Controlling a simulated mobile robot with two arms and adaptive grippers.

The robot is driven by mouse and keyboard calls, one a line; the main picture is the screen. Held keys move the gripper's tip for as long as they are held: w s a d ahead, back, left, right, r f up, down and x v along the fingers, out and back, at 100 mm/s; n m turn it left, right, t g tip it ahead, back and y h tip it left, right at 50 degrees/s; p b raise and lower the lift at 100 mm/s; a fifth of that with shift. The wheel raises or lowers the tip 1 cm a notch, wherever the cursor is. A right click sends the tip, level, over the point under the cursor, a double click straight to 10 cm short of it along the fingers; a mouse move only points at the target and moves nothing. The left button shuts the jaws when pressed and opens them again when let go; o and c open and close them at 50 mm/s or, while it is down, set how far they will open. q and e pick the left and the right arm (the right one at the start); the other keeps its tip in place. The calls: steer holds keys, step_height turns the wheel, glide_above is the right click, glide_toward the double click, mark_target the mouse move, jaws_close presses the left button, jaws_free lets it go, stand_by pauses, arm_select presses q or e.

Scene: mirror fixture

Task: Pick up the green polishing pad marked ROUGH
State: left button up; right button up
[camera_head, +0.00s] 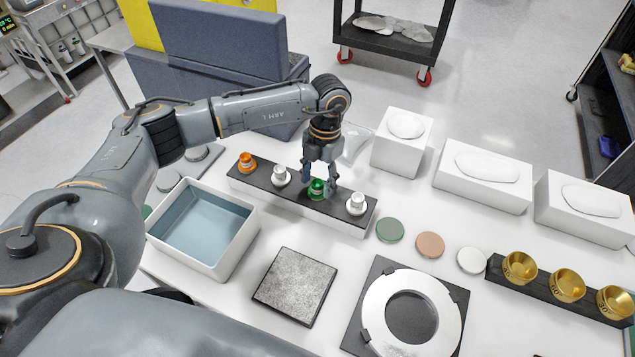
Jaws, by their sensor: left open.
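A green knobbed piece (317,188) sits in a dark-topped white rack (238,174), between an orange knobbed piece (246,162) and white ones (356,204). My left gripper (319,184) is open and points down over the green piece, with one finger on each side of it. I cannot tell whether the fingers touch it. A flat green disc (390,229) lies on the table right of the rack, beside a tan disc (430,244) and a white disc (472,260). No ROUGH marking is readable on either green thing. My right gripper is not in view.
A white bin with blue-grey inside (205,228) stands left of the rack. A grey speckled plate (295,285) and a ring fixture (378,316) lie in front. White boxes (402,150) stand behind, and brass cups (567,285) at the right.

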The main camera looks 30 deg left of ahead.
arm_select(q)
steer(key=shift+f, duration=0.5)
steer(key=shift+s, duration=0.1)
jaws_close()
